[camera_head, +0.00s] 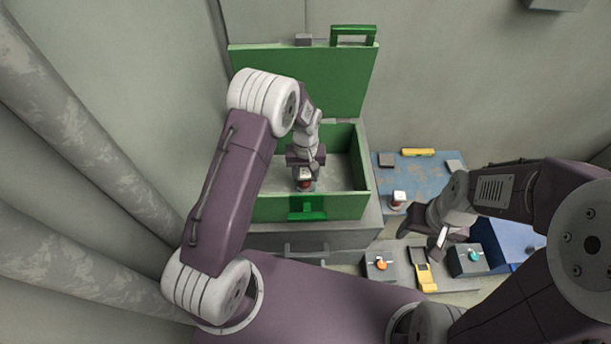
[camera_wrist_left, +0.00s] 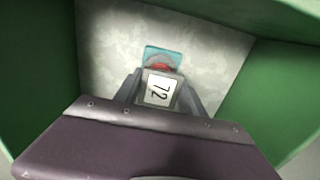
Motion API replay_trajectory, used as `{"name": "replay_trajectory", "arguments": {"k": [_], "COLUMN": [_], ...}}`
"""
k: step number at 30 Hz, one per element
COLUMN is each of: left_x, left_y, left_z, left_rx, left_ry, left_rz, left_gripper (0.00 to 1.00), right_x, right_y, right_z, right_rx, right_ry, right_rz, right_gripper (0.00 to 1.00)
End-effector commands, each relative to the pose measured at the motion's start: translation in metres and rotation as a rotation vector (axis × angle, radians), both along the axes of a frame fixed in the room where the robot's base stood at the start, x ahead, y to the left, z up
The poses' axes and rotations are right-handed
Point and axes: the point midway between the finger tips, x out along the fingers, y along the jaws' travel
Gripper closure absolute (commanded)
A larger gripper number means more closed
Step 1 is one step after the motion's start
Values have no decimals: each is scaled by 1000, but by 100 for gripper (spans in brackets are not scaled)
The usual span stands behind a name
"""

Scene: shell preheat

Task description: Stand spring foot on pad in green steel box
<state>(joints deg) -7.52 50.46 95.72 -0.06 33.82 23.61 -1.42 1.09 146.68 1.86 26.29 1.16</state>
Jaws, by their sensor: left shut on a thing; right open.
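The green steel box (camera_head: 264,208) stands with its lid (camera_head: 300,80) raised. My left gripper (camera_head: 304,172) reaches down inside it, shut on the spring foot (camera_head: 304,183), a small piece with a white top and a red part. In the left wrist view the spring foot (camera_wrist_left: 159,88) shows a label reading 72 between the fingers of the left gripper (camera_wrist_left: 160,95). The teal pad (camera_wrist_left: 163,52) shows at and beyond its red end on the box floor. I cannot tell whether they touch. My right gripper (camera_head: 437,238) is open and empty, outside the box at right.
A blue mat (camera_head: 430,178) right of the box holds a yellow bar (camera_head: 418,152) and a similar white-topped red piece (camera_head: 398,199). In front are an orange-knobbed box (camera_head: 380,264), a yellow tool (camera_head: 425,277) and a teal-knobbed box (camera_head: 468,259). Box walls surround my left gripper.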

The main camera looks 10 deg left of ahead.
Motion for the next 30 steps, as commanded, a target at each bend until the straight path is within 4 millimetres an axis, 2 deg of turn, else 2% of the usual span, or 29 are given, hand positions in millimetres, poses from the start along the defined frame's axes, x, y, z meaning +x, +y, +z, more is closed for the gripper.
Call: {"name": "replay_trajectory", "arguments": {"k": [7, 8, 10, 20, 23, 30], "left_x": [0, 0, 0, 0, 1, 1], "left_y": [0, 0, 0, 0, 0, 0], "left_z": [-2, -2, -2, 2, 17, 81], "left_rx": [0, 0, 0, 0, 0, -1], "left_ry": [-1, 0, 0, -1, -4, -5], "left_rz": [0, 0, 0, 0, 0, 0], "left_gripper": [100, 50, 31, 31, 31, 31], "right_x": [0, 0, 0, 0, 0, 0], "right_y": [0, 0, 0, 0, 0, 0], "right_z": [-1, -1, 0, 1, 7, 24], "right_rx": [0, 0, 0, 0, 0, 0], "right_ry": [0, 0, 0, 0, 0, 0], "right_rz": [0, 0, 0, 0, 0, 0], "right_gripper": [43, 43, 43, 43, 43, 43]}}
